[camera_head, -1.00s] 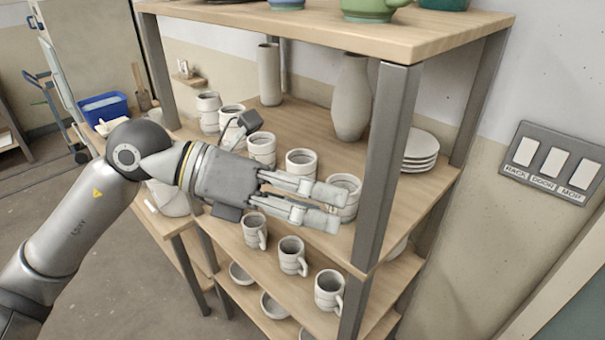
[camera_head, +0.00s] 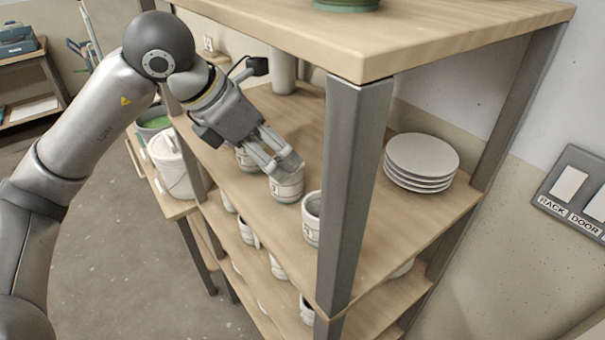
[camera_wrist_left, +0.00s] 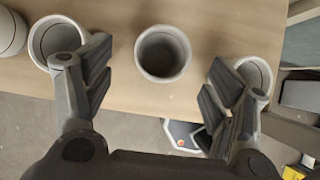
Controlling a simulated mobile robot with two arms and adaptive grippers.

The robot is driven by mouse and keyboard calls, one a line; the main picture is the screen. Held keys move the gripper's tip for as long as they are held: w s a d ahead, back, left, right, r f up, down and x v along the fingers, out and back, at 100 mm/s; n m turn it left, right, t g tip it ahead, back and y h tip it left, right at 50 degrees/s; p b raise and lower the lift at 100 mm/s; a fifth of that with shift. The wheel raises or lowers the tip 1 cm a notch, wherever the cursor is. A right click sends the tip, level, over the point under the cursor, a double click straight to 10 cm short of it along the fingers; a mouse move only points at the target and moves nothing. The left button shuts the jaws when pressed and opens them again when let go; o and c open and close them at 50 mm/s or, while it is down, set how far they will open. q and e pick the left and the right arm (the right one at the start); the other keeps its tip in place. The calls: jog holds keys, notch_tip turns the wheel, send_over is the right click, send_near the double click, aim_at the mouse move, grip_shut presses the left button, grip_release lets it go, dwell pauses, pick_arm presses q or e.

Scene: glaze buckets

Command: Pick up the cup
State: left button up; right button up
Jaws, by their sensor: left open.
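My left gripper (camera_head: 279,161) is open over the middle shelf, its fingers reaching down at a pale ribbed cup (camera_head: 288,190). The fingers hide part of that cup's top. In the left wrist view a round, empty cup (camera_wrist_left: 163,53) lies between and beyond the two spread fingers of the left gripper (camera_wrist_left: 162,80), with nothing gripped. Another cup (camera_wrist_left: 57,38) is partly behind the left finger, and one (camera_wrist_left: 254,73) is partly behind the right finger. In the head view another cup (camera_head: 311,222) stands nearer the front post. My right gripper is not in view.
The shelf's grey front post (camera_head: 352,190) and top board (camera_head: 400,38) stand close to the cups. A stack of plates (camera_head: 421,158) sits further right. More cups (camera_head: 277,266) are on the lower shelf. A white lidded bucket (camera_head: 172,165) stands at left.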

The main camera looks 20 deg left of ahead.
aim_at(296, 175)
pick_arm(q)
jog(key=x, duration=0.3)
jog(key=shift+f+p, duration=0.35)
jog(key=shift+f, duration=0.1)
jog(key=shift+w+d+f, duration=0.15)
jog(key=shift+d+f, duration=0.05)
jog(key=shift+d, duration=0.05)
jog(key=p+x, duration=0.2)
jog(key=x, duration=0.1)
jog(key=shift+w+d, duration=0.3)
jog(key=shift+d, duration=0.05)
jog(key=shift+w+d+f, duration=0.1)
jog(key=shift+w+f, duration=0.1)
jog(key=shift+f, duration=0.35)
jog(key=c, duration=1.2)
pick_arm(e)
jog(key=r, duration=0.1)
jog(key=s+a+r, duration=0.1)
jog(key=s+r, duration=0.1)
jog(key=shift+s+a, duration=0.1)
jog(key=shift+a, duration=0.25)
